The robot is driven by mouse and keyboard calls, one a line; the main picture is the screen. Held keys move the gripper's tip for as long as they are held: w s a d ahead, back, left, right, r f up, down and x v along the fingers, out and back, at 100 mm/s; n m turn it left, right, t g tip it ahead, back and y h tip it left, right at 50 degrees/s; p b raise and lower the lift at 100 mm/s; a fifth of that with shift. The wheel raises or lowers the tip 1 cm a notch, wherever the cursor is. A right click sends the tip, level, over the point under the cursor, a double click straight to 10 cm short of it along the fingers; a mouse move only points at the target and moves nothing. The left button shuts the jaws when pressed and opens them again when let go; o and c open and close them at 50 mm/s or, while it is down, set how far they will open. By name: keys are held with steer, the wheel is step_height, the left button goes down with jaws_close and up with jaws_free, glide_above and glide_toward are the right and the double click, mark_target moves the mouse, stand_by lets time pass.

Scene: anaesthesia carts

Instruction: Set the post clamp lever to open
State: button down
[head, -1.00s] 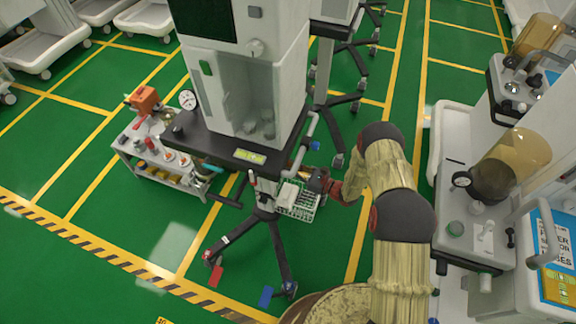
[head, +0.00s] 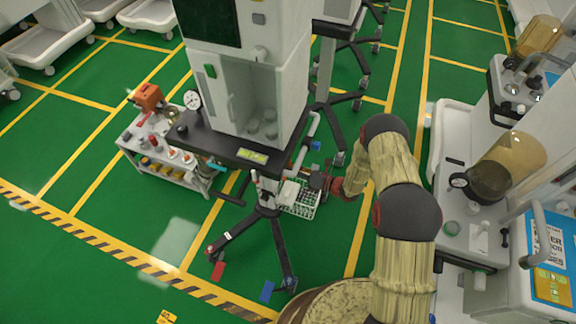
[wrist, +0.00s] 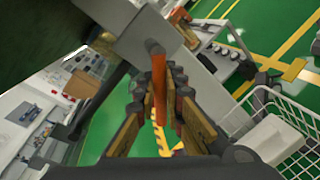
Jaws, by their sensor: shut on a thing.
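My gripper (wrist: 165,112) shows in the wrist view with its brown-and-grey fingers on either side of an orange-red lever (wrist: 158,68). The fingers are shut on the lever, and its far end is partly hidden between them. The lever stands against a pale grey post or clamp body (wrist: 140,35); the exact joint between them is hard to make out. In the head view my gripper (head: 320,183) is small and dark, beside the cart's post under the dark worktop (head: 235,148). The lever cannot be made out there.
A white wire basket (head: 298,200) hangs close by the gripper; it also shows in the wrist view (wrist: 285,125). The cart's dark wheeled legs (head: 282,255) spread below. A loaded grey trolley (head: 170,170) stands to the left. Another machine (head: 475,225) stands right of my arm.

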steer(key=m, duration=0.1)
steer(key=r+m+p, duration=0.1)
steer(key=m, duration=0.1)
steer(key=shift+s+g, duration=0.3)
steer(key=shift+g, duration=0.1)
steer(key=shift+s+a+r+m+g+p, duration=0.1)
steer(key=shift+r+m+g+p, duration=0.15)
steer(key=shift+m, duration=0.4)
steer(key=shift+s+r+m+g+p, duration=0.15)
steer(key=shift+r+m+p, duration=0.1)
steer(key=shift+m, duration=0.4)
steer(key=shift+w, duration=0.1)
steer(key=c, duration=2)
jaws_free()
steer(key=shift+o, duration=0.5)
steer(key=v, duration=1.2)
